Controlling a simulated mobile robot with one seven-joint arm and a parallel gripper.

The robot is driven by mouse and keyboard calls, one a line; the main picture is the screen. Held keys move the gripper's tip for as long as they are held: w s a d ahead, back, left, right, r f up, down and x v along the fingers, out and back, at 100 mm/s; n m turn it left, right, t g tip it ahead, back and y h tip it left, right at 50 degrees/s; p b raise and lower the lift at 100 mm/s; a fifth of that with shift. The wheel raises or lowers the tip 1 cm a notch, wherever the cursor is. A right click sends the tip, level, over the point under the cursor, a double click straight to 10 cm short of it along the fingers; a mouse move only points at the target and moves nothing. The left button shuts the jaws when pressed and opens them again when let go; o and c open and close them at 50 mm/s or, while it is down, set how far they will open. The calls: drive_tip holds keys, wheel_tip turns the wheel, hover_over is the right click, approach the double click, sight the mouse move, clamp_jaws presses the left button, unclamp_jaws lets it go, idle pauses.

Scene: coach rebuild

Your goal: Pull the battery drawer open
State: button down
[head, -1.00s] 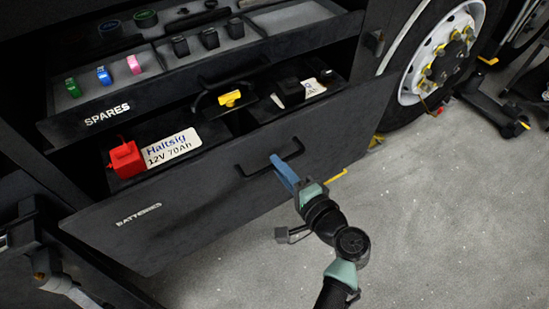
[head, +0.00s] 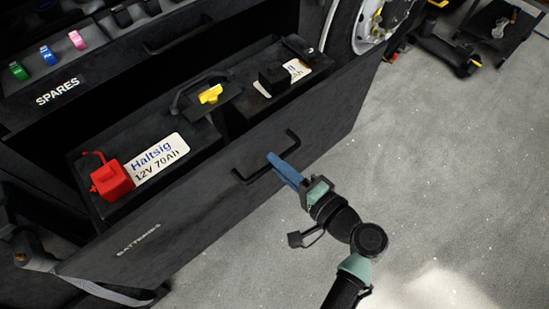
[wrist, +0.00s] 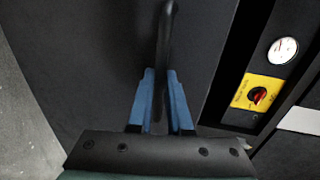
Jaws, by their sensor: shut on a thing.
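The battery drawer (head: 190,215), dark with a "BATTERIES" label, stands pulled out in the head view, with batteries showing inside. Its black bar handle (head: 240,178) is on the front panel. My gripper (head: 273,160) has blue fingers and is shut on the handle. In the wrist view the handle (wrist: 168,30) runs down between the blue fingers of my gripper (wrist: 160,85), with the drawer front (wrist: 90,60) behind it. The part of the handle between the fingers is partly hidden.
The "SPARES" drawer (head: 57,91) is above, partly out. A battery with a red terminal cap (head: 111,180) lies in the open drawer. A wheel (head: 385,22) is at the top right. Grey floor (head: 440,150) is clear at right. The wrist view shows a yellow switch plate (wrist: 258,93).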

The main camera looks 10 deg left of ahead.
drive_tip(key=shift+d+f, duration=0.3)
drive_tip(key=shift+d, duration=0.05)
drive_tip(key=c, duration=0.9)
unclamp_jaws()
drive_tip(key=shift+w, duration=0.1)
drive_tip(key=shift+o, duration=0.3)
drive_tip(key=shift+a, duration=0.1)
drive_tip(key=shift+a+r, duration=0.1)
drive_tip(key=v, duration=1.3)
drive_tip(key=shift+p, duration=0.4)
